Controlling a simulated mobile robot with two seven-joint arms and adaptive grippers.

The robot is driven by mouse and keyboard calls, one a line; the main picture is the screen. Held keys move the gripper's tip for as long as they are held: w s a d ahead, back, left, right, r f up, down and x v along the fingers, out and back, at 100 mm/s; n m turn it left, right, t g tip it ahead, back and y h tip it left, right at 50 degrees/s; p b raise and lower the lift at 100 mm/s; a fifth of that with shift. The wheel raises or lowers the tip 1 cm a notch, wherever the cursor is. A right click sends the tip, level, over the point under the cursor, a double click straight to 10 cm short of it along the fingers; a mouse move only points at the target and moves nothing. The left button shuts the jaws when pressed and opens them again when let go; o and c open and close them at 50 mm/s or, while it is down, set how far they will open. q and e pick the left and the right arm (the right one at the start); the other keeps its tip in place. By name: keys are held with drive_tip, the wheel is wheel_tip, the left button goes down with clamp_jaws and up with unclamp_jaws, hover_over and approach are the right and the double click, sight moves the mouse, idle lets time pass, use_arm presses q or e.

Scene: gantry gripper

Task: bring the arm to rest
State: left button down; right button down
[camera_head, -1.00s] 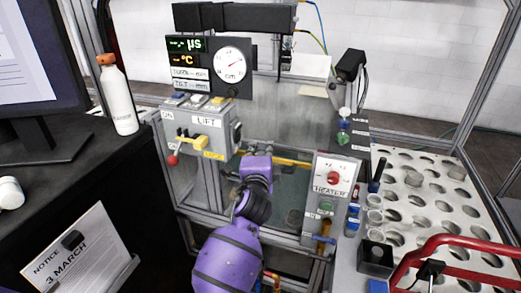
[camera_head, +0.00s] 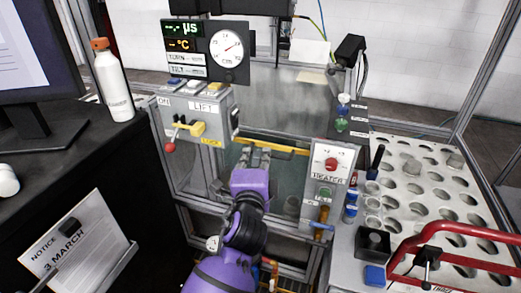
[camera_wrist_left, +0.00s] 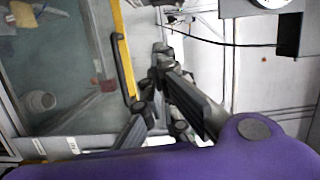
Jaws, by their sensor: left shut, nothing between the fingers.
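My left arm, with purple links, comes in from the bottom of the head view. My left gripper (camera_head: 256,158) is at its far end, dark grey and empty, in front of the glass-fronted tank and by the yellow bar (camera_head: 282,147). In the left wrist view the gripper (camera_wrist_left: 155,85) has its fingers together with nothing held. The yellow bar (camera_wrist_left: 124,50) with a black handle runs beside the fingers there; I cannot tell whether they touch. My right gripper does not show.
The LIFT box (camera_head: 205,122) with red and yellow levers stands left of the gripper. The HEATER panel (camera_head: 329,178) stands close on the right.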

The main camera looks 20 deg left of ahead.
use_arm(q)
drive_tip(key=s+d+f+n+g+h, duration=0.1)
drive_tip(key=s+f+n+g+h, duration=0.1)
drive_tip(key=s+f+n, duration=0.6)
drive_tip(key=s+d+f+n+g+h, duration=0.15)
drive_tip(key=s+f, duration=0.35)
drive_tip(key=f, duration=0.7)
drive_tip(key=s+a+f+n+g, duration=0.1)
drive_tip(key=s+f, duration=0.4)
drive_tip(key=s, duration=0.3)
drive_tip(key=s+a+f+n+g+p, duration=0.1)
drive_tip(key=s+f+n+g, duration=0.1)
drive_tip(key=s+f, duration=0.3)
drive_tip(key=s+a+f+n+g, duration=0.2)
drive_tip(key=s+f, duration=0.3)
drive_tip(key=s, duration=0.8)
drive_tip(key=shift+f+h, duration=0.3)
drive_tip(key=shift+h, duration=0.05)
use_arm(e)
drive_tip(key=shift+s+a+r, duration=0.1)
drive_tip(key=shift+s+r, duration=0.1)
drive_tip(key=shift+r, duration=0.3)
use_arm(q)
drive_tip(key=shift+s, duration=0.1)
